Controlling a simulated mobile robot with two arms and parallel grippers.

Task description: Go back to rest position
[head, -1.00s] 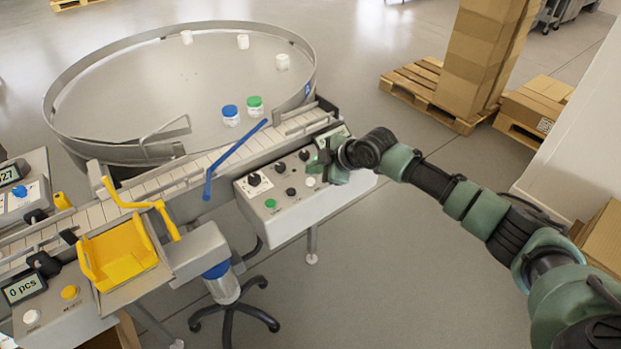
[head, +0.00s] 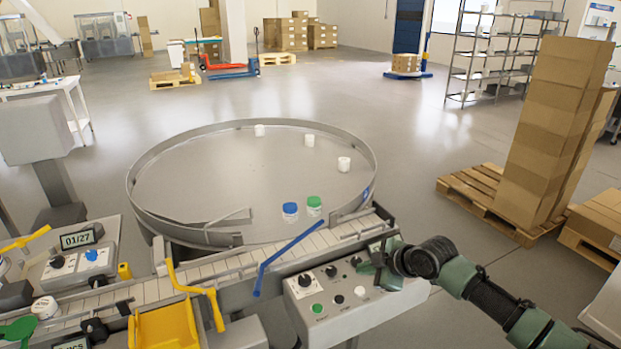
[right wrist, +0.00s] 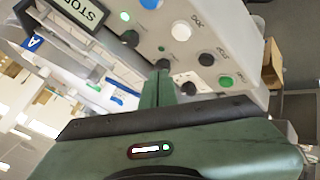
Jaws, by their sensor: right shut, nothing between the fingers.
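My right gripper (head: 370,268) is shut and empty. It is over the right part of the control panel (head: 335,310), close to its knobs and buttons. In the right wrist view the shut fingers (right wrist: 160,90) point at the panel (right wrist: 225,40) between dark knobs; I cannot tell whether they touch it. A green button (right wrist: 226,81) and a white button (right wrist: 181,31) show near them. My left gripper is not clearly seen in any view.
The conveyor (head: 215,272) runs along the panel's far side, with a blue guide bar (head: 288,252). A yellow tray (head: 165,327) is at the front. Boxes on a pallet (head: 470,200) stand at right.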

